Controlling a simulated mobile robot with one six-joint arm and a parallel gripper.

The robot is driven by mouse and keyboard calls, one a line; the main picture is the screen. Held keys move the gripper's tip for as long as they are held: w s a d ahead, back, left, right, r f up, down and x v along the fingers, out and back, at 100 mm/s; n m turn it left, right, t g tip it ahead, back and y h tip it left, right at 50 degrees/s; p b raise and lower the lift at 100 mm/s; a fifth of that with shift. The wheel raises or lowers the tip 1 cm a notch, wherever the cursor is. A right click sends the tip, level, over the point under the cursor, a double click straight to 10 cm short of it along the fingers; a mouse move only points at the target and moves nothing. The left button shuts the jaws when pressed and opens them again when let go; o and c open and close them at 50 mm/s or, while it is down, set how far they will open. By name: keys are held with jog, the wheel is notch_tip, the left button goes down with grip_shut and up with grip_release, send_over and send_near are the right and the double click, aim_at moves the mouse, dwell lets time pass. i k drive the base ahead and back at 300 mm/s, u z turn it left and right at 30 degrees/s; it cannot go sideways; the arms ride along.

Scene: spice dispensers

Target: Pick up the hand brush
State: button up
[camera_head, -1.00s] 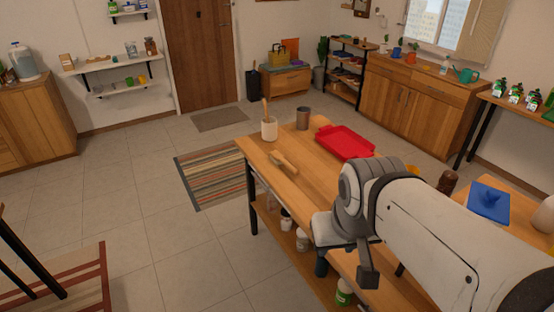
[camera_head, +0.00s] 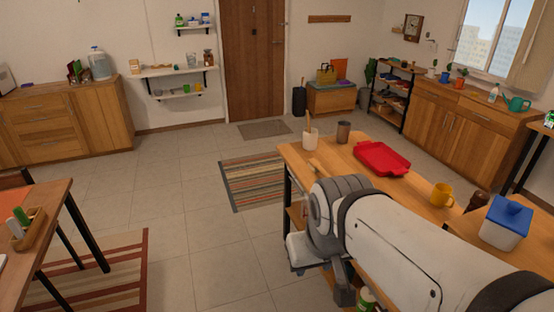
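The hand brush (camera_head: 317,168), pale wood-coloured, lies on the near left part of the wooden table (camera_head: 298,150). Only a bit of it shows in the head view, just above my arm, which covers the rest. My arm reaches in from the lower right. My gripper (camera_head: 322,277) is at its lower left end, nearer the camera than the brush and apart from it in the picture. Its fingertips are small and partly turned away, so I cannot tell whether it is open or shut. I see nothing held in it.
A white crock (camera_head: 311,142) with a wooden handle, a dark cup (camera_head: 344,132), a red tray (camera_head: 382,158) and a yellow mug (camera_head: 442,195) stand on the same table. Another table (camera_head: 45,230) is at the left. The tiled floor between is mostly clear.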

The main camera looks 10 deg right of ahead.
aim_at(314, 164)
jog(key=u, duration=0.85)
jog(key=i, duration=2.65)
jog(key=z, duration=2.95)
jog(key=i, duration=1)
jog(key=z, duration=0.05)
